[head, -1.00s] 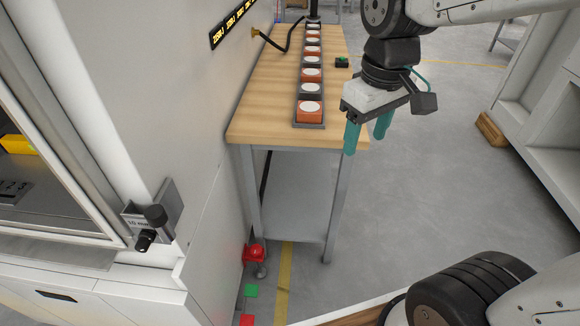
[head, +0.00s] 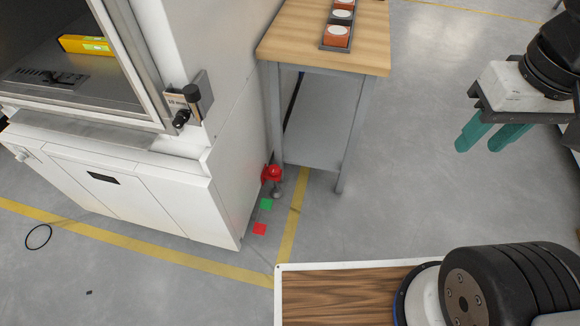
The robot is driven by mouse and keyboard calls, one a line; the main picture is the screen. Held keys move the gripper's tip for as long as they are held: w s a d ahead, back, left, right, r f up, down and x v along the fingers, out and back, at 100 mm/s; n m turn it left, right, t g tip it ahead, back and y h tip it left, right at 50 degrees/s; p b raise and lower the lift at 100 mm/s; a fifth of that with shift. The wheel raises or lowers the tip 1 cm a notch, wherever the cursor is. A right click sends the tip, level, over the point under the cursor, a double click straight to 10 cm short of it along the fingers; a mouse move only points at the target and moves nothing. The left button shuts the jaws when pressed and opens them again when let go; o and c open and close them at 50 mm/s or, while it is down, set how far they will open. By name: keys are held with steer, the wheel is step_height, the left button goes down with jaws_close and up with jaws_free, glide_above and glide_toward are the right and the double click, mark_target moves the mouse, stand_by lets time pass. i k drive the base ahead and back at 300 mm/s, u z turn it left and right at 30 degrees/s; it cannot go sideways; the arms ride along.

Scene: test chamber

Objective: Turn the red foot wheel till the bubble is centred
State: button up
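The red foot wheel (head: 272,173) sits low at the right rear corner of the white cabinet (head: 115,185), close to the floor, above a grey foot. A yellow spirit level (head: 86,44) lies inside the cabinet's chamber behind the frame; its bubble is too small to make out. My gripper (head: 484,139) is at the right with two teal fingers apart and nothing between them. It is above the floor, far to the right of the red wheel.
A black knob bracket (head: 188,100) juts from the cabinet. Open floor (head: 400,190) lies to the right.

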mark_target(274, 169)
steer(key=z, duration=1.35)
steer(key=i, duration=1.3)
steer(key=u, duration=2.65)
